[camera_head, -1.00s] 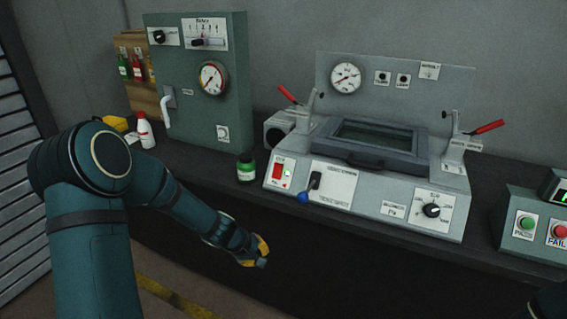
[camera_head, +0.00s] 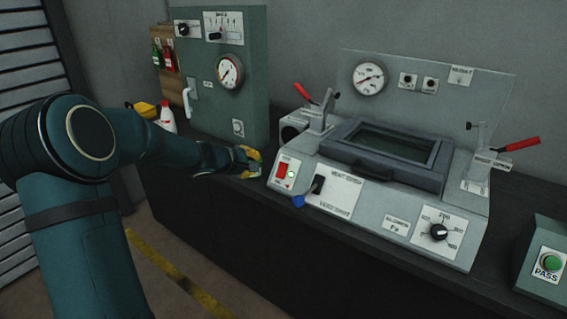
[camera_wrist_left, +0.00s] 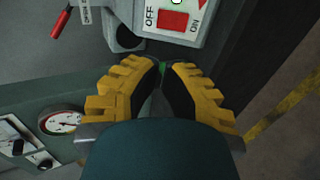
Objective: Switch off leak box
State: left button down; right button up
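The leak box (camera_head: 395,240) is a grey console with a lidded frame on top. Its red rocker switch (camera_head: 281,171) is at the front left, beside a green-lit lamp (camera_head: 291,174). In the left wrist view the switch (camera_wrist_left: 173,20) is at the top, between OFF and ON labels; I cannot tell which side is pressed. My left gripper (camera_head: 254,162) is just left of the switch, apart from it. In the left wrist view its yellow fingers (camera_wrist_left: 160,72) converge, apparently shut. My right gripper is out of view.
A blue-knobbed lever (camera_head: 299,200) sticks out right of the switch. Red-handled clamps (camera_head: 520,144) flank the lid. A green gauge cabinet (camera_head: 262,95) stands behind my gripper. A white bottle (camera_head: 167,118) is at the left. The floor in front is free.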

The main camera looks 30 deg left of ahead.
aim_at(280, 162)
pick_arm(q)
jog(key=shift+a+r, duration=0.15)
jog(key=p+x, duration=0.1)
jog(key=x, duration=1.3)
